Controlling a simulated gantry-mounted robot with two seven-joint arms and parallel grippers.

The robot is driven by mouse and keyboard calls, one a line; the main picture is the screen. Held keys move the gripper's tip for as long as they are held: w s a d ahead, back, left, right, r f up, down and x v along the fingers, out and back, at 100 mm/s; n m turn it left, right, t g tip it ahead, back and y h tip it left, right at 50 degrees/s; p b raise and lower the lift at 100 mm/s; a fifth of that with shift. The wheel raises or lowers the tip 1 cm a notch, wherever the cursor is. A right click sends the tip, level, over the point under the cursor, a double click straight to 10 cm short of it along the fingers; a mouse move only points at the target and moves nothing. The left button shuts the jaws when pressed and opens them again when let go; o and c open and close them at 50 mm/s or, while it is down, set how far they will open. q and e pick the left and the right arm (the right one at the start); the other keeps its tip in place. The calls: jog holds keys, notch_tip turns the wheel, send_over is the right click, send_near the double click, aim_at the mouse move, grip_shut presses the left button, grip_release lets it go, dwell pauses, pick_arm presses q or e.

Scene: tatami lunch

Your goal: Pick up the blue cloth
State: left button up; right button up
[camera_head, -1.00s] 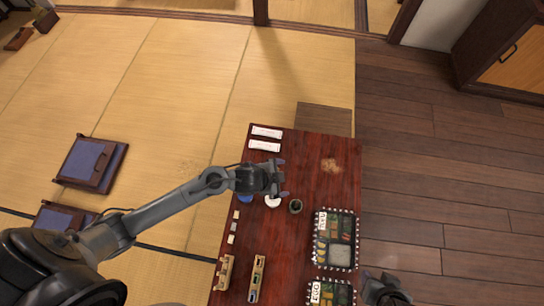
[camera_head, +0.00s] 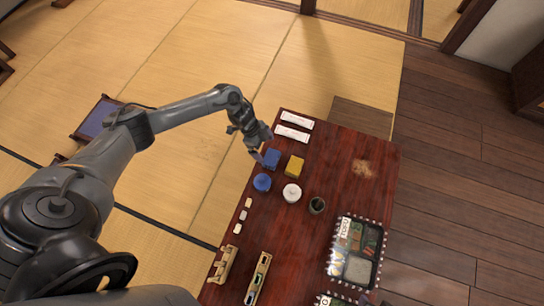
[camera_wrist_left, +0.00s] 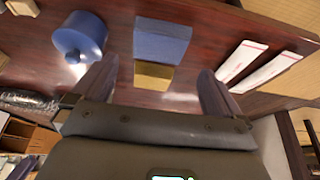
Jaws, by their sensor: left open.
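The blue cloth (camera_head: 271,158) is a small folded block near the left edge of the dark red table. A yellow folded cloth (camera_head: 295,166) lies just to its right. My left gripper (camera_head: 262,147) is at that table edge, close to the blue cloth, open and empty. In the left wrist view, the open fingers (camera_wrist_left: 157,76) point toward the blue cloth (camera_wrist_left: 162,41) and the yellow cloth (camera_wrist_left: 153,76), with nothing gripped. I cannot tell the exact height of the fingers above the table. My right gripper cannot be made out.
A round blue lidded pot (camera_head: 262,182) stands close to the blue cloth, with a white pot (camera_head: 292,193) and a dark cup (camera_head: 317,205) to its right. Two white packets (camera_head: 293,127) lie at the far end. A bento box (camera_head: 355,252) is nearer.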

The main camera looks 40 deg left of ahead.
aim_at(272, 157)
pick_arm(q)
jog(key=shift+x, duration=0.75)
jog(key=shift+d+f+b, duration=0.1)
jog(key=shift+f+b, duration=0.3)
jog(key=shift+b, duration=0.15)
jog(key=b+x, duration=0.3)
jog(key=x, duration=0.1)
jog(key=shift+w+d+f, duration=0.1)
jog(key=shift+d, duration=0.05)
pick_arm(e)
notch_tip(272, 157, down, 5)
jog(key=shift+s+f, duration=0.1)
pick_arm(q)
jog(key=shift+c, duration=0.2)
jog(key=c, duration=0.7)
